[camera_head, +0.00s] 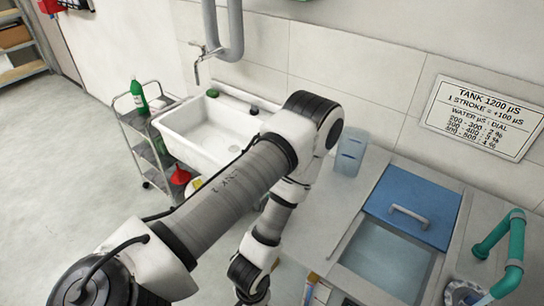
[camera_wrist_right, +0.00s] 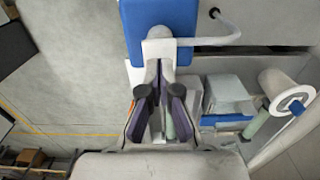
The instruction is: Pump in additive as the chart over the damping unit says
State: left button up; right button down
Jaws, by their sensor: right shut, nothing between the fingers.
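The white chart (camera_head: 484,117) hangs on the wall above the unit. It reads tank 1200 µS, 1 stroke = +100 µS, with smaller lines on water µS and dial. The unit's tank (camera_head: 388,262) holds pale liquid beside a blue lid (camera_head: 413,205) with a grey handle. In the right wrist view my right gripper (camera_wrist_right: 166,100) is shut and empty, its dark fingers close together. A blue block (camera_wrist_right: 160,32) with white parts and a curved white tube lies just beyond the fingers; I cannot tell whether they touch. My left gripper is out of view below the head view.
A translucent blue jug (camera_head: 350,153) stands on the counter near the wall. A teal pipe (camera_head: 505,250) rises at the right. A white sink (camera_head: 208,132) and a grey cart (camera_head: 143,140) with a green bottle (camera_head: 138,94) stand at the left. My arm crosses the middle.

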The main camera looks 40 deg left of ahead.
jog(key=shift+f, duration=0.1)
jog(key=shift+f+b, duration=0.8)
jog(key=shift+f, duration=0.95)
notch_tip(320, 180, up, 4)
jog(key=p, duration=0.4)
jog(key=shift+f, duration=0.2)
jog(key=shift+f, duration=0.1)
